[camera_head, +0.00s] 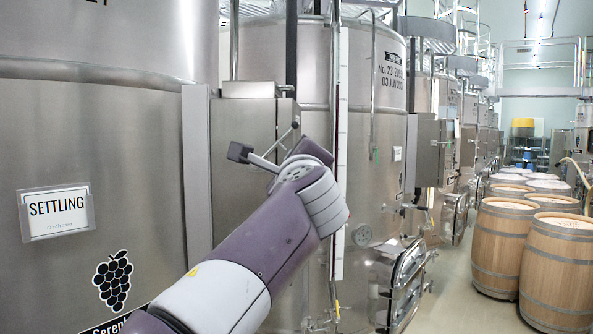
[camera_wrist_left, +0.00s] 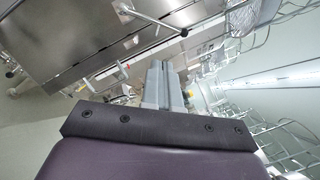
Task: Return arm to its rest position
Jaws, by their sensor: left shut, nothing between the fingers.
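My left arm (camera_head: 262,240), purple and pale grey, reaches up from the bottom of the head view in front of the steel vats. Its wrist end is raised near a steel cabinet (camera_head: 240,130); a small dark block on a rod shows beside it, and I cannot tell whether it touches the cabinet. In the left wrist view my left gripper (camera_wrist_left: 160,70) has its grey fingers together with nothing between them. My right gripper is in neither view.
A large vat (camera_head: 130,130) with a SETTLING sign (camera_head: 56,212) stands at left. Another vat (camera_head: 370,110) with a low hatch (camera_head: 402,285) stands behind the arm. Several wooden barrels (camera_head: 500,240) stand at right. Bare floor (camera_head: 455,300) lies between vats and barrels.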

